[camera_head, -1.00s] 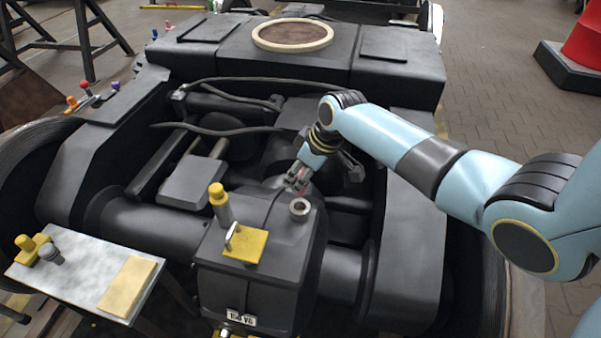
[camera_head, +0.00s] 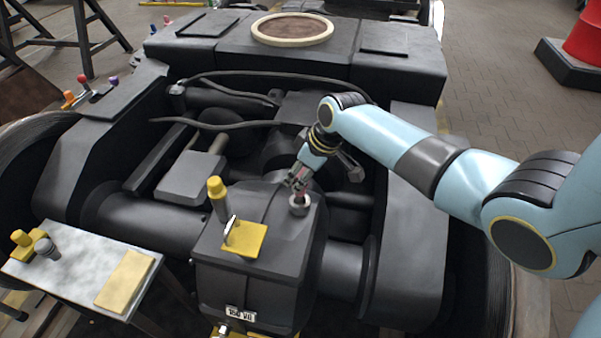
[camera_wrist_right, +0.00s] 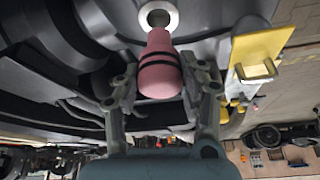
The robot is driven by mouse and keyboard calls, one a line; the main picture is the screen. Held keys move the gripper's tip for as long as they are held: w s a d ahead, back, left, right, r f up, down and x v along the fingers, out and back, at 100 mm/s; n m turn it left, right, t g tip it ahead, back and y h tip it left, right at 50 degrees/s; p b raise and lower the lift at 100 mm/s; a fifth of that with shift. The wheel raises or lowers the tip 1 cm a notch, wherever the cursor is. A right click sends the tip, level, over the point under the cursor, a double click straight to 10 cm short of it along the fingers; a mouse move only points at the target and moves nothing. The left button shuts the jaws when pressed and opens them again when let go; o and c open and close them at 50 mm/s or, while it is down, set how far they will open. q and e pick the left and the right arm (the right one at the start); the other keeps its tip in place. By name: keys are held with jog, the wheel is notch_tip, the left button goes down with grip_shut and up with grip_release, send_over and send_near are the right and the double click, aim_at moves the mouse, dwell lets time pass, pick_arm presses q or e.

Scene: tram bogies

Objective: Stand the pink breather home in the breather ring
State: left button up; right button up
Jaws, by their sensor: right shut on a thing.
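The pink breather (camera_wrist_right: 159,68) is between the fingers of my right gripper (camera_wrist_right: 160,84) in the right wrist view. My right gripper (camera_head: 298,181) is shut on it, above the dark gearbox. The breather's narrow end points at the pale breather ring (camera_wrist_right: 158,15), whose dark hole still shows beyond the tip. In the head view the breather (camera_head: 301,194) shows as a small pink patch right over the ring (camera_head: 299,206). I cannot tell whether the tip touches the ring or has entered it. My left gripper is out of view.
On the gearbox, left of the ring, stand a yellow-capped post (camera_head: 217,193) and a yellow plate (camera_head: 244,238) with a metal handle. A small side table (camera_head: 75,268) with yellow and grey parts is at the lower left. Hoses and frame beams surround the gearbox.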

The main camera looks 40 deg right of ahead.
jog(key=shift+f+b, duration=2.2)
jog(key=shift+f, duration=0.85)
jog(key=o, duration=1.3)
jog(key=v, duration=1.2)
